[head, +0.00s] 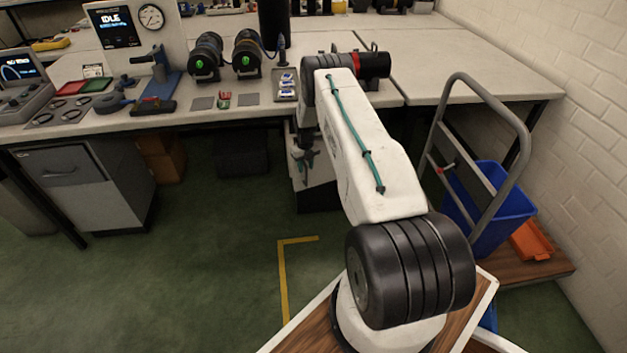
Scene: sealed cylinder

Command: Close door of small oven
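I cannot make out a small oven or an oven door in the head view. My white arm reaches from the lower right up to the front edge of the workbench (215,118). What looks like my gripper (303,165) hangs dark and small at the bench's front edge, partly hidden behind my arm. Its fingers are too small and dark to tell whether they are open or shut. A pale box-like shape (322,193) stands behind it under the bench, and I cannot tell what it is.
A console with an IDLE screen (112,25) and two black cylinders with green ends (207,58) (247,54) stand on the bench. A grey cabinet (75,190) is below left. A trolley with a blue bin (500,210) stands right. Green floor (200,270) is clear.

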